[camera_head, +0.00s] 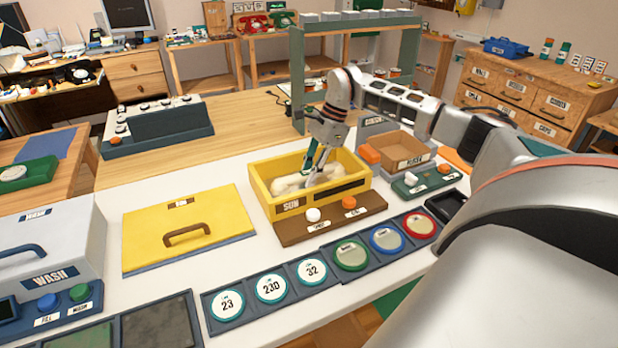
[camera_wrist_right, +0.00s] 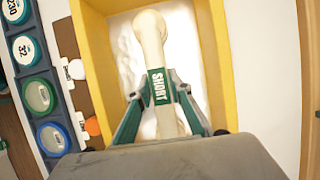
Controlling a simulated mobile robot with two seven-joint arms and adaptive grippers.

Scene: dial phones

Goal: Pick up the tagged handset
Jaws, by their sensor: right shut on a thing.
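The cream handset (camera_wrist_right: 150,30) lies lengthwise in the wrist view, with a green tag (camera_wrist_right: 159,88) reading SHORT around its grip. It is inside the yellow box (camera_head: 262,178) labelled SUN, above a white lining (camera_wrist_right: 187,45). My right gripper (camera_wrist_right: 160,95) is shut on the handset at the tag, one finger on each side. In the head view my right gripper (camera_head: 314,172) reaches down into the box, and much of the handset is hard to tell from the pale lining. The handset's near end is hidden by my wrist. My left gripper is out of view.
The yellow lid (camera_head: 160,228) with a brown handle lies left of the box. Button panels and round labelled pads (camera_head: 271,287) line the front. A grey WASH box (camera_head: 60,245) stands at left, an open RINSE bin (camera_head: 402,150) at right. A green-grey frame (camera_head: 297,70) rises behind.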

